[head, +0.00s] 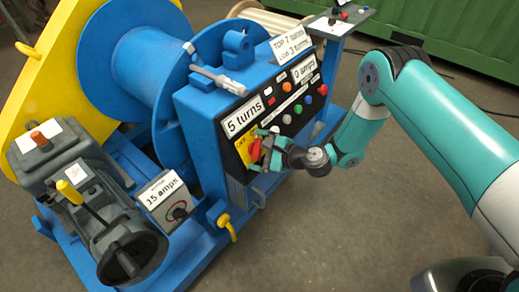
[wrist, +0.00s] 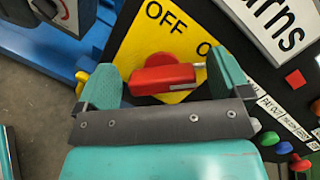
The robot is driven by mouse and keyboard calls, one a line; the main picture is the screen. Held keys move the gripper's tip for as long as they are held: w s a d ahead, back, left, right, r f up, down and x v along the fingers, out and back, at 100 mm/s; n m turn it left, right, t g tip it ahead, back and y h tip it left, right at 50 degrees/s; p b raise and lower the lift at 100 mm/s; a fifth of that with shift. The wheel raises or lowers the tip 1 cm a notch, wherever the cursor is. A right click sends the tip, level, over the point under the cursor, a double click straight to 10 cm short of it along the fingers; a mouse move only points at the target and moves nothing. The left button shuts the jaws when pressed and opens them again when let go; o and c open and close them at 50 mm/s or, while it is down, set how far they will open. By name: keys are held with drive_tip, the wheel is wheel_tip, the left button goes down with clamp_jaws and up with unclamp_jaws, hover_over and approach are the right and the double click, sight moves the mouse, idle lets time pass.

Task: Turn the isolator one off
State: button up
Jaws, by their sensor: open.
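The isolator is a red rotary handle (wrist: 163,79) on a yellow plate (wrist: 140,46) marked OFF, with a partly hidden second label beginning with O. The handle lies about level in the wrist view, its pale tip pointing right toward that second label and away from OFF. In the head view the red handle (head: 254,150) is partly covered by my gripper (head: 263,146) at the lower left of the control panel. My gripper (wrist: 168,80) is open, with one teal finger on each side of the handle. Gaps show beside the handle; contact cannot be told.
The black panel (head: 285,122) carries coloured buttons and a "5 turns" label (head: 243,115) close above the isolator. Colored knobs (wrist: 285,149) stand out right of my gripper. A blue drum (head: 135,60) and a motor with "15 amps" box (head: 165,197) are left. Open floor lies right.

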drive_tip(key=c, duration=0.9)
drive_tip(key=shift+c, duration=0.2)
drive_tip(key=shift+n, duration=0.4)
drive_tip(key=n, duration=0.2)
drive_tip(key=n+g+b, duration=0.1)
drive_tip(key=n, duration=0.1)
drive_tip(key=shift+s+f, duration=0.15)
drive_tip(key=shift+f, duration=0.05)
drive_tip(key=n+h+b, duration=0.1)
drive_tip(key=n, duration=0.3)
drive_tip(key=shift+s+f+n+g, duration=0.1)
drive_tip(key=shift+f+n+g, duration=0.05)
drive_tip(key=shift+n+g, duration=0.25)
drive_tip(key=n+b, duration=0.1)
drive_tip(key=n, duration=0.1)
drive_tip(key=n+h+b, duration=0.1)
drive_tip(key=n, duration=0.2)
drive_tip(key=shift+d+f, duration=0.15)
drive_tip(key=shift+f, duration=0.05)
drive_tip(key=shift+n+h+b, duration=0.5)
drive_tip(key=shift+n+b, duration=0.05)
drive_tip(key=shift+n, duration=0.95)
drive_tip(key=shift+d, duration=0.1)
drive_tip(key=o, duration=0.9)
